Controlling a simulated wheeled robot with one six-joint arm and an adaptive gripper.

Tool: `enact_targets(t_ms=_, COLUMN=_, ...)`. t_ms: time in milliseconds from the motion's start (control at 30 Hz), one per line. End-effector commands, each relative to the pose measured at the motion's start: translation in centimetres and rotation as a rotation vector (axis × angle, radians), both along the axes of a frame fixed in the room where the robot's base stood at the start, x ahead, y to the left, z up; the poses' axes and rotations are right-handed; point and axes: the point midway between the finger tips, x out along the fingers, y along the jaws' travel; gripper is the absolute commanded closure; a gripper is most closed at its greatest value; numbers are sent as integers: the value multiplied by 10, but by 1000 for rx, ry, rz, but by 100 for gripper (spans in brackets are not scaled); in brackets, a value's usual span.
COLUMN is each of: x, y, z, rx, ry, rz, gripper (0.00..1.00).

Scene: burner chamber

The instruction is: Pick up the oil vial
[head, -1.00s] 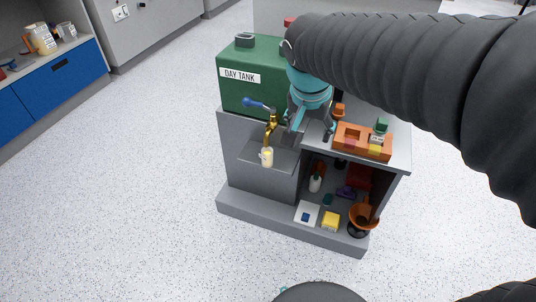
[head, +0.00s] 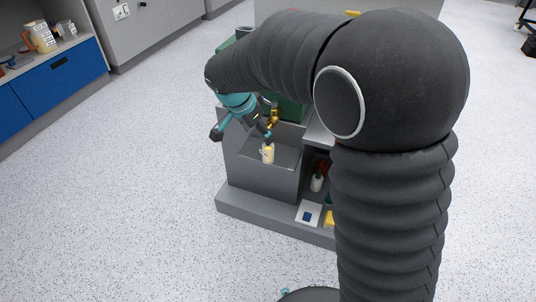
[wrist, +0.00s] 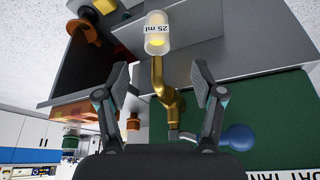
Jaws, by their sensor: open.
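The oil vial (head: 268,154) is a small clear vial with yellow in it, standing on the grey ledge under the brass tap (head: 273,116). In the wrist view the vial (wrist: 157,33), marked "25 ml", shows at the top centre, beyond the fingertips. My gripper (head: 242,136) is open and empty, with one finger just above the vial in the head view. In the wrist view my gripper (wrist: 160,78) has its fingers spread on either side of the brass tap (wrist: 161,82). I cannot tell whether a finger touches anything.
The tap's blue handle (wrist: 237,138) and the green day tank (wrist: 285,120) lie close to the fingers. An open cabinet right of the ledge holds a white bottle (head: 317,182) and other items, partly hidden by my arm. The floor is clear.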

Motion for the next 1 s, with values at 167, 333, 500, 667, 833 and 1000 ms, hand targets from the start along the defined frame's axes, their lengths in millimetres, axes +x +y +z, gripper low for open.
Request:
enact_targets(t_ms=167, x=6, y=-6, z=-20, rx=-1, ry=0, rz=2, gripper=32)
enact_targets(t_ms=333, x=8, y=-9, z=-28, rx=-1, ry=1, rz=1, gripper=32)
enact_targets(t_ms=500, x=13, y=-18, z=-48, rx=-1, ry=3, rz=-1, gripper=32)
enact_targets(t_ms=667, x=18, y=-23, z=-66, rx=-1, ry=1, rz=-1, gripper=32)
enact_targets(t_ms=833, x=21, y=-25, z=-72, rx=1, ry=-1, rz=0, gripper=32)
enact_targets(t_ms=1000, x=21, y=-25, z=-71, rx=1, ry=-1, rz=0, gripper=32)
